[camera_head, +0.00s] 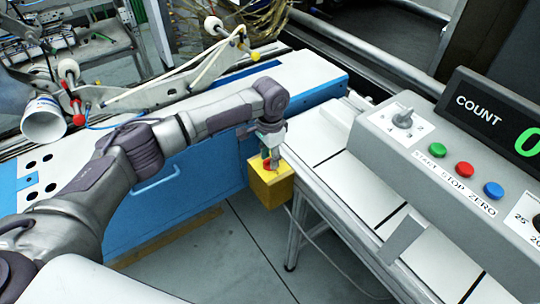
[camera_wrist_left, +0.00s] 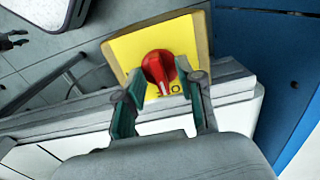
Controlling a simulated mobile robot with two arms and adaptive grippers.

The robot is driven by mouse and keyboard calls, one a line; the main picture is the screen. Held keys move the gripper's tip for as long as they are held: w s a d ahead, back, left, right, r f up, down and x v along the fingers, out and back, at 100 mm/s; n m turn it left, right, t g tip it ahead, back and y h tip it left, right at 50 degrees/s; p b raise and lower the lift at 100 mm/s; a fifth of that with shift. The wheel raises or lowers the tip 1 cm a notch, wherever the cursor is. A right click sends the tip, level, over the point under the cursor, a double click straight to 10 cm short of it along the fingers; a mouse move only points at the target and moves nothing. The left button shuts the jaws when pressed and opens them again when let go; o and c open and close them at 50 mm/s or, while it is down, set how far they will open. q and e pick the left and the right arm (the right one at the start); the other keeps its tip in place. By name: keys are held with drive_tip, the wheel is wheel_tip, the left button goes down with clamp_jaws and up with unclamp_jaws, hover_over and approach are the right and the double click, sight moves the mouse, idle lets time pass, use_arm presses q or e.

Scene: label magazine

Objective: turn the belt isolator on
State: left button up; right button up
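The belt isolator is a yellow box (camera_head: 270,187) with a red rotary knob (camera_wrist_left: 158,68). It hangs beside the conveyor frame in the head view. The knob's white mark points down, near dark lettering on the yellow face, in the left wrist view. My left gripper (camera_head: 270,160) is at the box face. In the left wrist view its two fingers (camera_wrist_left: 168,80) stand apart at either side of the knob's lower part. I cannot tell whether they touch it. A dark shape at that view's upper left edge looks like my right gripper (camera_wrist_left: 14,40), too small to read.
A blue and white cabinet (camera_head: 165,195) stands behind and left of the box. To the right are the conveyor (camera_head: 345,165) and a grey control panel (camera_head: 430,190) with green, red and blue buttons and a COUNT display (camera_head: 485,110). Bare floor lies below the box.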

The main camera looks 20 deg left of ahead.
use_arm(q)
drive_tip(key=shift+c, duration=0.3)
clamp_jaws()
